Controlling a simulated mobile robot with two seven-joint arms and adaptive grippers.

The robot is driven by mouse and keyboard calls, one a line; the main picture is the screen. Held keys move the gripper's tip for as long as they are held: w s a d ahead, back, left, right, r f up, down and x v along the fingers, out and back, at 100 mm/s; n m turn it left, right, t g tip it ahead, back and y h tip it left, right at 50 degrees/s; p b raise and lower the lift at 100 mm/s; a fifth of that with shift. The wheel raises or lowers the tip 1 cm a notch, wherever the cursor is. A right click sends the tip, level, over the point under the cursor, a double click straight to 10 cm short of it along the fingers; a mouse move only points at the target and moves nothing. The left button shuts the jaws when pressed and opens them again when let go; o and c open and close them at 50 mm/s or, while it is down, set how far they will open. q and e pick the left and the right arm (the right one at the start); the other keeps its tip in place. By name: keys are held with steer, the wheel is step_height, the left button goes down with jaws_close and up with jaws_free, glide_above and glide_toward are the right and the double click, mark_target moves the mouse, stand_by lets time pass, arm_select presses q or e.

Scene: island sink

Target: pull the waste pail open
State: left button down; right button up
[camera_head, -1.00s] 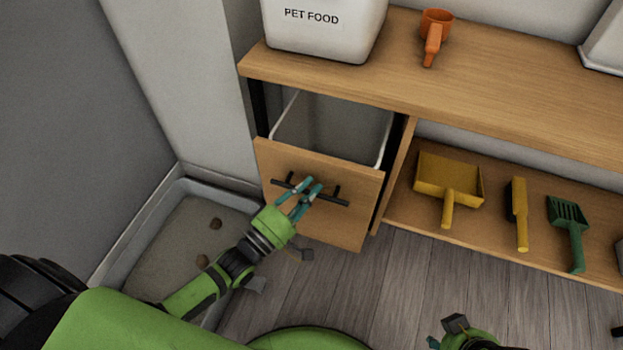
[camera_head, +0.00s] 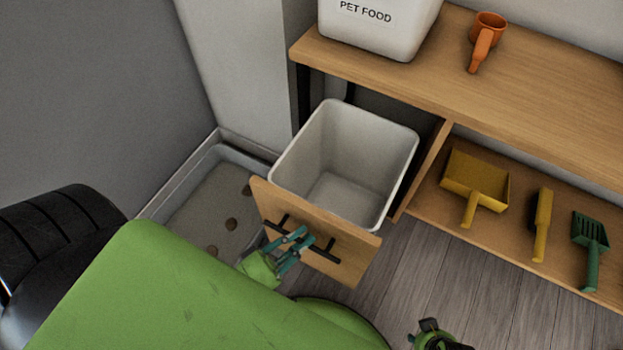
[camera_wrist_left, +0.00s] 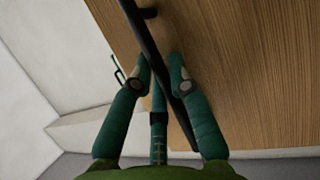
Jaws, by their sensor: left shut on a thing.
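The waste pail (camera_head: 345,160) is a white open bin behind a wooden front panel (camera_head: 347,270). It stands well out from under the wooden bench, and its inside looks empty. A black bar handle (camera_head: 325,254) runs across the panel. My left gripper (camera_head: 302,240) is shut on the handle. In the left wrist view, its teal fingers (camera_wrist_left: 163,72) close around the dark handle bar (camera_wrist_left: 150,45) in front of the wood panel. My right gripper (camera_head: 430,330) is only partly in view at the bottom edge, low over the floor, away from the pail.
A yellow dustpan (camera_head: 475,185), a yellow brush (camera_head: 542,225) and a green slotted scoop (camera_head: 590,240) lie on the lower shelf. A grey tray (camera_head: 205,205) with brown clumps lies left of the pail.

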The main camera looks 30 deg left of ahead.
arm_select(q)
steer(key=shift+s, duration=0.55)
steer(key=c, duration=1.2)
jaws_free()
steer(key=shift+o, duration=0.2)
steer(key=v, duration=1.2)
